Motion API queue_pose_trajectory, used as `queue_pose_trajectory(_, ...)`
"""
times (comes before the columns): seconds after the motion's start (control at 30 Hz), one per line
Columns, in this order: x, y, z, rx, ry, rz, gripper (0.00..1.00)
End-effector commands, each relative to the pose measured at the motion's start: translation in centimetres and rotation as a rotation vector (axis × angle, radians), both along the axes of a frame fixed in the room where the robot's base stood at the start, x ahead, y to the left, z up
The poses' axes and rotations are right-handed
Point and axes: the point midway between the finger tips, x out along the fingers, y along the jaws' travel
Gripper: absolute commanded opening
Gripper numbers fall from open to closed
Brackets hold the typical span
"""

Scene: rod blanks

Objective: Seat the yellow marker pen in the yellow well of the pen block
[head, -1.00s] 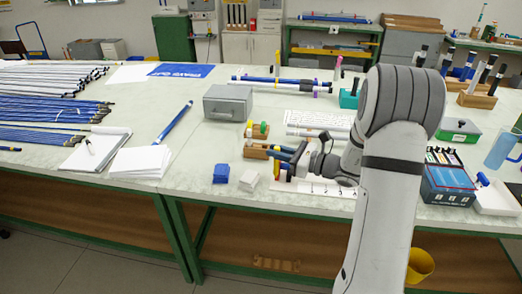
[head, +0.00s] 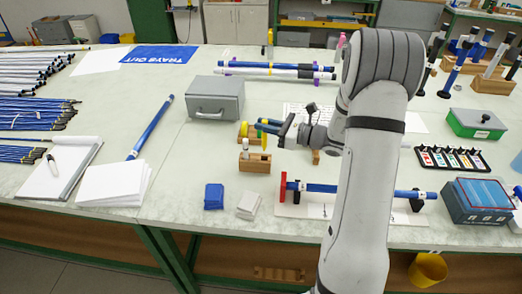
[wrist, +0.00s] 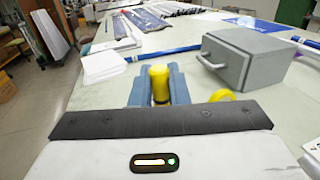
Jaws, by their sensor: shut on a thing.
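My gripper (head: 268,127) is shut on the yellow marker pen (wrist: 160,86). In the wrist view the pen shows as a yellow cylinder between the two blue fingers (wrist: 159,78). My gripper and the block are apart.
A yellow round thing (head: 243,131) stands behind the wooden block, left of my gripper. A grey metal box (head: 215,98) is behind left. Blue and white small blocks (head: 214,197) lie in front left. A blue rod in a red-ended holder (head: 283,187) lies in front right.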

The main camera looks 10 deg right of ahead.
Motion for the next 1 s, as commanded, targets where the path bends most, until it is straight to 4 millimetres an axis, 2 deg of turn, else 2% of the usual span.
queue_pose_trajectory(0.03,0.0,0.1,-1.1,0.002,0.005,0.001,0.00)
queue_pose_trajectory(0.1,0.0,0.1,-2.2,0.001,0.003,0.002,0.00)
queue_pose_trajectory(0.27,0.0,0.2,-3.7,0.000,0.001,0.003,0.00)
queue_pose_trajectory(0.5,0.0,0.2,-7.0,0.001,0.002,0.004,0.00)
queue_pose_trajectory(0.97,0.0,0.3,-8.0,-0.001,-0.001,0.005,0.00)
queue_pose_trajectory(1.0,0.0,0.3,-7.8,-0.001,-0.001,0.005,0.18)
